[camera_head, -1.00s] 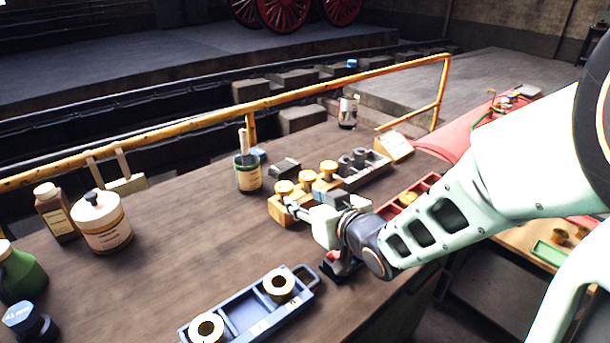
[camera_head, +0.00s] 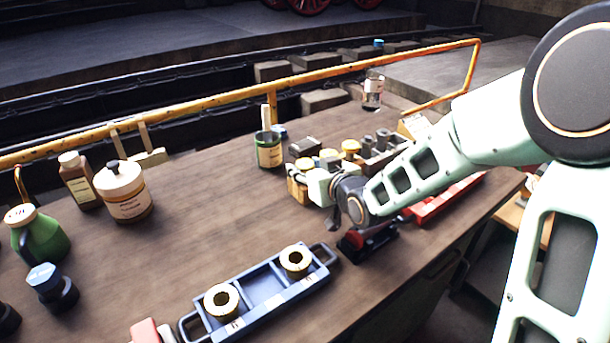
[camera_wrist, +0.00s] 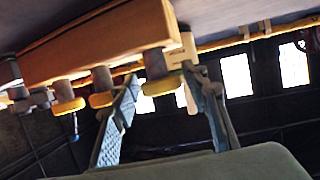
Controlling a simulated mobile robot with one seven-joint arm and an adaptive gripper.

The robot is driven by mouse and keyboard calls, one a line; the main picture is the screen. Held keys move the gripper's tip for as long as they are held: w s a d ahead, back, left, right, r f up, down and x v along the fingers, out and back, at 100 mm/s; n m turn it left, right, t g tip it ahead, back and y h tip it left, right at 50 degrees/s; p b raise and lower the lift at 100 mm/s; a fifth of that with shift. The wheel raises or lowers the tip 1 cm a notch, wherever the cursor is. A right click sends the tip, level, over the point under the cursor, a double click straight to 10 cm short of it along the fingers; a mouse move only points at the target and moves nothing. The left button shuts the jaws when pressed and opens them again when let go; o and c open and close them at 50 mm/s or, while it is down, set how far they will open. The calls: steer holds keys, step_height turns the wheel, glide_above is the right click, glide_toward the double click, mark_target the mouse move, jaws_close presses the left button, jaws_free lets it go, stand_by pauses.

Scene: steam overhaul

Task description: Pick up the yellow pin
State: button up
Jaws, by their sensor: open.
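Several yellow-topped pins stand in a wooden block (camera_head: 297,187) on the bench, partly hidden behind my gripper (camera_head: 312,186). In the wrist view the block (camera_wrist: 100,45) appears upside down with yellow pin heads below it. One yellow pin (camera_wrist: 171,86) appears between the two fingers of my gripper (camera_wrist: 162,76), nearest the block's end. The fingers stand apart on either side of it, and no grip shows. I cannot tell whether a finger touches it.
A blue tray (camera_head: 260,308) with two brass rings lies in front. A green-banded tin (camera_head: 269,152) stands behind left of the block. A red tray (camera_head: 447,200) lies to the right under my arm.

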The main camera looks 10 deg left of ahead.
steer(key=shift+w+a+f, duration=0.2)
steer(key=shift+w, duration=0.1)
jaws_close()
steer(key=shift+r, duration=0.15)
